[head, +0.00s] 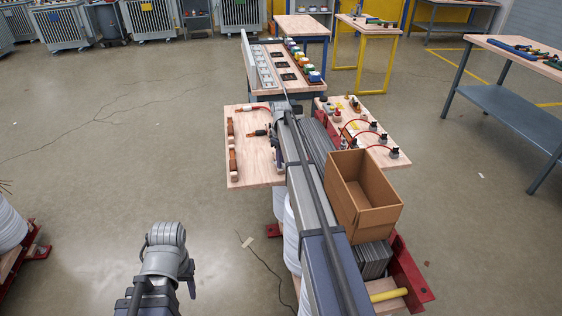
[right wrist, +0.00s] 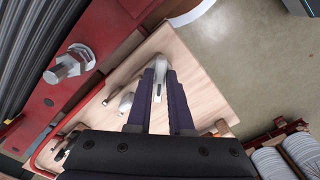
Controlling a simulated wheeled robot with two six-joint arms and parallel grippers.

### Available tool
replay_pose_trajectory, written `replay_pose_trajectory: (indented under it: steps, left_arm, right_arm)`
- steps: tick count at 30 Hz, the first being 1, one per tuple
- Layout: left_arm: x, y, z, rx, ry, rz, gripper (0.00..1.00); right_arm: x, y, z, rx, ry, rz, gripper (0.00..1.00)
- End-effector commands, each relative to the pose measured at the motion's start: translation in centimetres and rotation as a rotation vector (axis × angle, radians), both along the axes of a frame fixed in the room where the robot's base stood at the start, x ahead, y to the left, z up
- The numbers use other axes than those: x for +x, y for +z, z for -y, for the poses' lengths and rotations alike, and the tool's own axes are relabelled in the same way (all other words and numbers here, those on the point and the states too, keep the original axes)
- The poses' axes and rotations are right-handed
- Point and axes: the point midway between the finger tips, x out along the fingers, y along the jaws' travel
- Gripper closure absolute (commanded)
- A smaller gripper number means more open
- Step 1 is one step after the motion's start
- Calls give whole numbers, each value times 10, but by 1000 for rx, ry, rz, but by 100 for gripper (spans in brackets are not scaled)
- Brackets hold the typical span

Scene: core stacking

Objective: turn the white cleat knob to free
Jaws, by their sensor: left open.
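The white cleat knob (right wrist: 159,76) shows in the right wrist view at the tips of my right gripper (right wrist: 160,72). It sits between the two dark fingers over a pale wooden board (right wrist: 195,85). I cannot tell whether the fingers press on it or only straddle it. In the head view my right arm reaches forward over the middle, and the right gripper (head: 281,106) is small at the wooden board (head: 260,165). The knob is not clear there. My left gripper (head: 168,238) is at the lower left, open and empty, over bare floor, far from the board.
A second pale fitting (right wrist: 126,101) lies left of the fingers. A red steel beam (right wrist: 50,100) with a bolt (right wrist: 70,64) runs close beside. An open cardboard box (head: 362,193) stands right of my right arm. Red cables (head: 360,122) arch over the right board.

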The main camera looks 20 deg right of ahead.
Motion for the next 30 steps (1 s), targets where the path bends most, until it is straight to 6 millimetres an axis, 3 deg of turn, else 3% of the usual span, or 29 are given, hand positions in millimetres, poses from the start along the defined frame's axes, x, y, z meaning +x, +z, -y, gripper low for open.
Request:
replay_pose_trajectory:
  steps: [5, 20, 30]
  left_arm:
    - [0, 0, 0, 0, 0, 0, 50]
    - [0, 0, 0, 0, 0, 0, 50]
    - [0, 0, 0, 0, 0, 0, 50]
  right_arm:
    - [0, 0, 0, 0, 0, 0, 100]
    - [0, 0, 0, 0, 9, 0, 100]
    - [0, 0, 0, 0, 182, 0, 100]
